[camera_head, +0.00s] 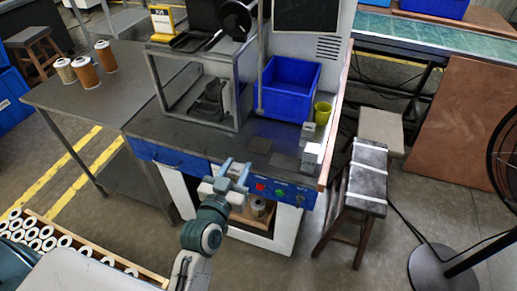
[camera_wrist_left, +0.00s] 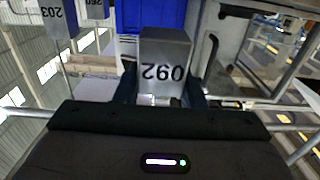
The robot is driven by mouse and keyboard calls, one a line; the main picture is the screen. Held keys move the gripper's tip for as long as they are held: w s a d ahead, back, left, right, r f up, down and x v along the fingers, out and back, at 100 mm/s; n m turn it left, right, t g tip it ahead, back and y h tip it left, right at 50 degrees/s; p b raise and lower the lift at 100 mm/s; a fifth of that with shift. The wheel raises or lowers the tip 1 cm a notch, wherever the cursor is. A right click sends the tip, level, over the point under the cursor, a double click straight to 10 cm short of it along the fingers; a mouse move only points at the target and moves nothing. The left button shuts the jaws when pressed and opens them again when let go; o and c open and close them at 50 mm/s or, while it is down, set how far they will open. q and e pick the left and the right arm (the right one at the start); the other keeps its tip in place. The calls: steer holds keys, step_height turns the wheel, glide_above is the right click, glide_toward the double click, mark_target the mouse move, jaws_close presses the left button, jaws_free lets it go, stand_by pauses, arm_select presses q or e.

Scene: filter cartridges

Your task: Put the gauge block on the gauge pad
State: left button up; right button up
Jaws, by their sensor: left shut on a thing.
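My left gripper (camera_head: 236,172) is over the front edge of the workbench in the head view. In the left wrist view it is shut on a grey metal gauge block (camera_wrist_left: 165,50), whose dark number reads upside down. The block is between the two dark fingers. In the head view it is small and hard to tell from the fingers. Two dark flat squares lie on the bench top: one at the back (camera_head: 260,145) and one nearer the right (camera_head: 284,161). I cannot tell which is the gauge pad. My right gripper is not in view.
Grey numbered blocks (camera_head: 308,132) stand at the bench's right end, near a yellow-green cup (camera_head: 322,112) and a blue bin (camera_head: 289,86). A metal frame (camera_head: 198,90) stands at the back left. The bench's front left is clear. Buttons line the front panel.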

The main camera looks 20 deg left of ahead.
arm_select(q)
steer(key=w+p, duration=0.1)
steer(key=w, duration=0.4)
steer(key=w+p, duration=0.2)
steer(key=w, duration=0.4)
steer(key=w+p, duration=0.2)
steer(key=w, duration=0.4)
steer(key=shift+w+d+r, duration=0.1)
steer(key=shift+d+r, duration=0.1)
steer(key=shift+d, duration=0.2)
steer(key=shift+w+f, duration=0.15)
steer(key=shift+w, duration=0.05)
step_height(320, 180, down, 3)
steer(key=shift+f, duration=0.2)
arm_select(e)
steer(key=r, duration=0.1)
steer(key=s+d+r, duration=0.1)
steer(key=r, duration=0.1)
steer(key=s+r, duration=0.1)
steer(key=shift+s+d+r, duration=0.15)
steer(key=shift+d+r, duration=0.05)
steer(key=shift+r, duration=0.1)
arm_select(q)
steer(key=shift+s+f, duration=0.1)
steer(key=shift+f, duration=0.1)
steer(key=o, duration=1.2)
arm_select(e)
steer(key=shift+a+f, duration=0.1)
